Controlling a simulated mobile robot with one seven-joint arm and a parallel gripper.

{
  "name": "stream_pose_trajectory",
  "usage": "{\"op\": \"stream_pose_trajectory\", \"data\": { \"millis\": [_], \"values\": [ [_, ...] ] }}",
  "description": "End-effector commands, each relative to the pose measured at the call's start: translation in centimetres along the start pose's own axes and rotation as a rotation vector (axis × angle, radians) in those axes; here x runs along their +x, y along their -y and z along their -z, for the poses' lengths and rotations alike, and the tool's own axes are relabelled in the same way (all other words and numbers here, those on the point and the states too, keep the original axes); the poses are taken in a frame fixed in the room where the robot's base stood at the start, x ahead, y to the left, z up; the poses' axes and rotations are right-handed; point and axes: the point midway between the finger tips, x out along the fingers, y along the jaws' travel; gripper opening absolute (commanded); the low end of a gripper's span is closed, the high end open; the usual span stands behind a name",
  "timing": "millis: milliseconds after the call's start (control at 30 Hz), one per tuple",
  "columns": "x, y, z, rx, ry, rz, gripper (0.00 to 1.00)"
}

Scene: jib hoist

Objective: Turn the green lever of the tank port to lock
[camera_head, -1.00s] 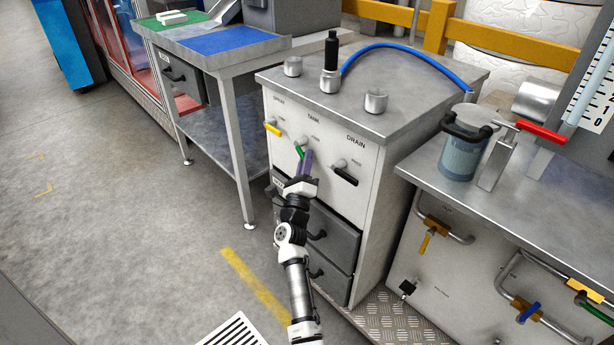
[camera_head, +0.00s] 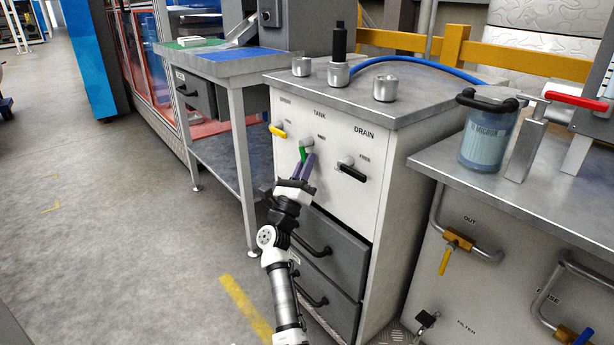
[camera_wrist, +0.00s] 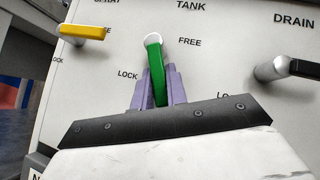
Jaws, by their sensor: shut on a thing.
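The green lever (camera_wrist: 156,72) sits on a round pale hub under the TANK label on the white cabinet front (camera_head: 333,188). In the wrist view it points down from its hub, leaning slightly right, with LOCK printed to its lower left and FREE to its upper right. My gripper (camera_wrist: 157,88) has purple fingers on both sides of the lever's lower part and is shut on it. In the head view the green lever (camera_head: 303,154) shows just above my gripper (camera_head: 303,166). The lever's lower end is partly hidden between the fingers.
A yellow lever (camera_wrist: 82,30) for SPRAY is to the left, and a black lever (camera_wrist: 305,68) for DRAIN to the right. Dark drawers (camera_head: 330,250) are below. A bench with a blue jar (camera_head: 487,135) stands to the right. Open floor (camera_head: 120,230) lies at the left.

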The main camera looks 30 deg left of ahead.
Motion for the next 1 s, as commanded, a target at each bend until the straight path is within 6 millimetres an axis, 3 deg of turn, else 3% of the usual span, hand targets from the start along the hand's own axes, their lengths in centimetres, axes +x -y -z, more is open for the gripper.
{"op": "stream_pose_trajectory", "data": {
  "millis": [600, 633, 800, 1000],
  "values": [
    [0.05, -0.12, -0.04, 0.020, 0.000, 0.016, 0.00],
    [0.05, -0.12, -0.04, 0.020, 0.000, 0.016, 0.16],
    [0.01, -0.13, -0.02, 0.019, 0.000, 0.016, 0.36],
    [-0.02, -0.13, -0.01, 0.019, 0.000, 0.016, 0.36]
  ]
}}
